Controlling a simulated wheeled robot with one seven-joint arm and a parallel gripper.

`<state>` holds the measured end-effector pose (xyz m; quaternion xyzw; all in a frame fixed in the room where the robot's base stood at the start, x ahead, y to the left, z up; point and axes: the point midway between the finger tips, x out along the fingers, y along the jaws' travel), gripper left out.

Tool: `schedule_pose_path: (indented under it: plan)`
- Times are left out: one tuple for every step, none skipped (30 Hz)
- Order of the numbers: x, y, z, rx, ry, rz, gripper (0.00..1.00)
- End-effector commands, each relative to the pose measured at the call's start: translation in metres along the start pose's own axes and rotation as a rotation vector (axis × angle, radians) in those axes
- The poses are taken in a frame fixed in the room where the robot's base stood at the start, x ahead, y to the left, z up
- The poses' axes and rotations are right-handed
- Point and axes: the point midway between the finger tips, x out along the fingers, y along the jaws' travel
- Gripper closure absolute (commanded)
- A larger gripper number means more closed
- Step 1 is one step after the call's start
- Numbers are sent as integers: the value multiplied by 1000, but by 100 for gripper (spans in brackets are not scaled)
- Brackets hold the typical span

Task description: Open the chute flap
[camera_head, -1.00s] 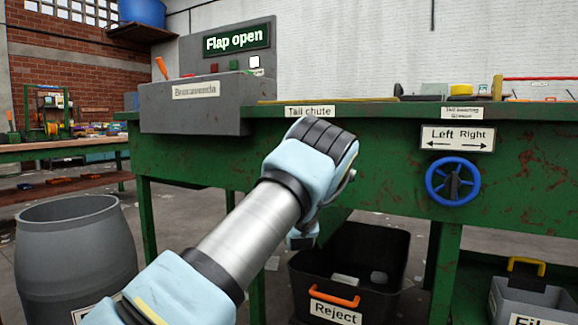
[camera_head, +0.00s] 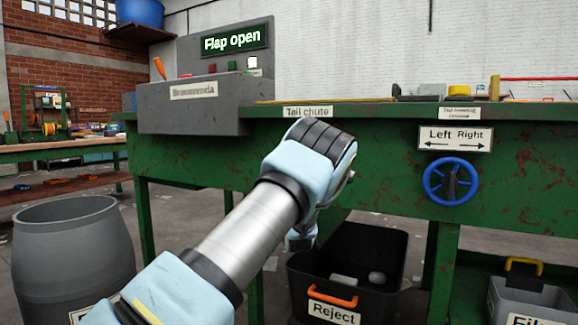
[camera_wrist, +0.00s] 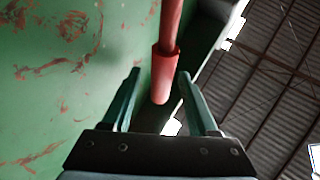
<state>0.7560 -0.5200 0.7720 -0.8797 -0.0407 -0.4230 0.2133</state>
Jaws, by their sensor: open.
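A red rod with a thicker red grip (camera_wrist: 166,65) shows in the wrist view beside the scratched green panel (camera_wrist: 60,60). My gripper (camera_wrist: 160,75) is open, with one finger on each side of the grip; I cannot tell whether either finger touches it. In the head view my arm hides the gripper and the rod, below the "Tail chute" label (camera_head: 307,112) on the green bench (camera_head: 350,135). The lit display (camera_head: 236,40) reads "Flap open". The flap itself I cannot make out.
A black Reject crate (camera_head: 378,245) stands on the floor under the bench. A blue handwheel (camera_head: 433,168) is on the bench front at right, below a Left/Right sign (camera_head: 455,138). A grey barrel (camera_head: 70,265) stands at left and a grey bin (camera_head: 530,298) at lower right.

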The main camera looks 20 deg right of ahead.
Motion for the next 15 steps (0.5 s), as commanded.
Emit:
schedule_pose_path:
  plan:
    - [-4,1,0,0,-1,2,41]
    - [-6,1,0,0,-1,2,41]
    - [-11,1,0,0,-2,3,41]
    - [-16,1,0,1,-2,4,41]
    - [-20,1,0,1,-2,4,41]
    - [-28,1,-1,2,-2,5,41]
    - [-34,1,0,2,-3,5,41]
    - [-41,1,0,1,-2,5,41]
    - [-49,1,0,1,-3,6,41]
    - [-55,1,0,1,-2,5,41]
    - [-61,1,0,1,-3,5,41]
    - [-69,1,0,2,-2,4,41]
    - [-74,1,0,2,-3,5,41]
    - [-79,1,0,1,-2,5,41]
    - [-85,1,0,0,-2,4,41]
